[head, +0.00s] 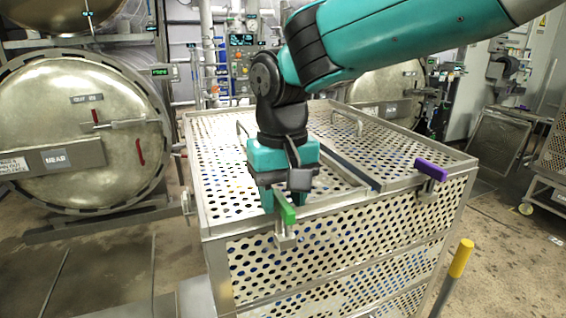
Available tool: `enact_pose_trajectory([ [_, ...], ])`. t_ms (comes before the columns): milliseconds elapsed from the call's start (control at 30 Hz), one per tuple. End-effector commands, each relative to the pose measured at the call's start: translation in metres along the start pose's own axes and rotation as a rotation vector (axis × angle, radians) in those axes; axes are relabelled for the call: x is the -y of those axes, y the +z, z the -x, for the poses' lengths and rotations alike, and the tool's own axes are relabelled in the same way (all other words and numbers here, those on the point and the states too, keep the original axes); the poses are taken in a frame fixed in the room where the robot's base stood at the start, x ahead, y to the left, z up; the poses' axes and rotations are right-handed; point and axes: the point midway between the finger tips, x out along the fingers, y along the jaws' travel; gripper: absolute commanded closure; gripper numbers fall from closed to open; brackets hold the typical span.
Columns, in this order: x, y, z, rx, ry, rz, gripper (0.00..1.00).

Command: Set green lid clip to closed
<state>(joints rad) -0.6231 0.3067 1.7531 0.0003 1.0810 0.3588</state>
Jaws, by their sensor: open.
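The green lid clip (287,213) is a green-topped clip on the front rim of a perforated metal basket (340,262), near its left part. Its metal bracket (285,238) hangs on the basket's front face. My gripper (283,198) points down right at the green clip, with its fingers just above and behind the green part. The jaws are open. I cannot tell whether a finger touches the clip. My gripper hides part of the lid behind the clip.
A purple clip (431,169) sits on the same front rim to the right. The perforated lid (225,185) has raised handles (347,118). A yellow-topped post (461,258) stands at the front right. A round autoclave door (75,130) is at the left.

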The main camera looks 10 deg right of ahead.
Motion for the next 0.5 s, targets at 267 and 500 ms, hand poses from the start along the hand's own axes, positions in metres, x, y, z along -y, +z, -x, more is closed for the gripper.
enact_pose_trajectory([
  [267, 0.001, -0.001, 0.021, -0.005, -0.002, 0.001, 0.57],
  [500, 0.000, -0.001, 0.080, -0.007, -0.003, 0.000, 0.57],
])
